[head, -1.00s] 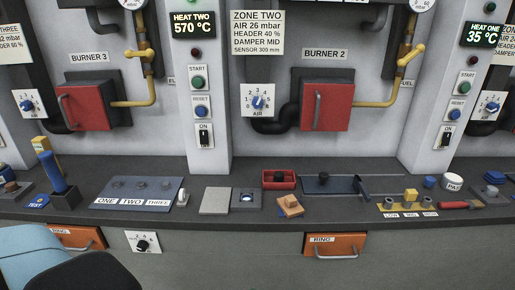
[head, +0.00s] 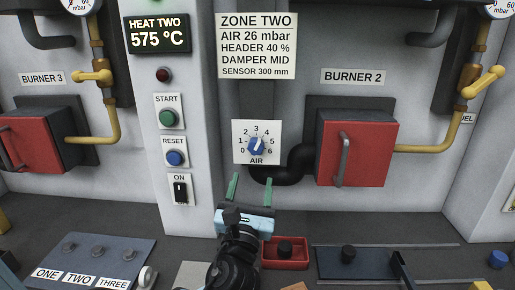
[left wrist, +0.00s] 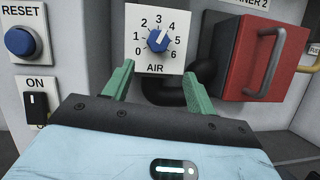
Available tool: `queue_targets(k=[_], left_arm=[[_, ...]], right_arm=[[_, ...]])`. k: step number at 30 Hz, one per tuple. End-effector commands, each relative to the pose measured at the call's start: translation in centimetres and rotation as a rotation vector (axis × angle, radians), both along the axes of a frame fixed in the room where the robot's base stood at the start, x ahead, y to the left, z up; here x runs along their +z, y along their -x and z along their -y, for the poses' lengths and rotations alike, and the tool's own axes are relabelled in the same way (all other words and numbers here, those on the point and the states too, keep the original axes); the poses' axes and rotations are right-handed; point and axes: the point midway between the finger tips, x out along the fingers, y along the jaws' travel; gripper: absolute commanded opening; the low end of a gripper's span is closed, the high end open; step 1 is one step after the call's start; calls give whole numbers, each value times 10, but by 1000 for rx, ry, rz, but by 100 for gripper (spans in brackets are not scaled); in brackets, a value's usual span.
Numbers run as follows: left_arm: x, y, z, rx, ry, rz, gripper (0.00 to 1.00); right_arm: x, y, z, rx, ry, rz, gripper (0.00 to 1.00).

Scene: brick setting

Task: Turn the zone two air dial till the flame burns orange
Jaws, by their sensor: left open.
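The zone two air dial (head: 257,146) is a blue knob on a white plate numbered 0 to 6, marked AIR. Its white pointer tilts up and right, between 3 and 4. The dial also shows in the left wrist view (left wrist: 158,40). My left gripper (head: 250,182) is open, its green fingers pointing up just below the dial plate, apart from the knob. In the left wrist view the fingers (left wrist: 158,68) stand either side below the knob, with nothing between them. The red burner 2 box (head: 354,152) is closed; no flame shows. My right gripper is out of view.
The HEAT TWO display (head: 160,35) reads 575 °C. START (head: 168,118), RESET (head: 175,157) and the ON switch (head: 180,192) are left of the dial. A black pipe (head: 285,168) bends close right of it. A red tray (head: 285,254) sits on the bench.

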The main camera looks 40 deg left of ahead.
Motion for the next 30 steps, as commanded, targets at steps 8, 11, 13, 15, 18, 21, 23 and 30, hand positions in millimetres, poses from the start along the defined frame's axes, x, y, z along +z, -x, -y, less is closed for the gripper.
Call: queue_targets(k=[8, 11, 13, 15, 18, 21, 23, 30], left_arm=[[11, 1, -2, 37, -56, 6, 57], [13, -2, -4, 36, -55, 7, 57], [16, -8, -6, 36, -55, 8, 57], [20, -15, -10, 37, -55, 8, 57], [26, -28, -17, 37, -53, 9, 57], [32, -40, -23, 36, -53, 9, 57], [34, -47, -27, 37, -53, 8, 57], [40, -62, -35, 35, -52, 6, 57]], right_arm=[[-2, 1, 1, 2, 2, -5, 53], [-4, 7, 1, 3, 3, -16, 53], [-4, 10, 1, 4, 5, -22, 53], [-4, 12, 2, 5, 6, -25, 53], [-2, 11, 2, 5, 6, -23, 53], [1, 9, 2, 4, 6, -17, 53], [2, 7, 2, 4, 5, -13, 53], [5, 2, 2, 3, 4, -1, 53]])
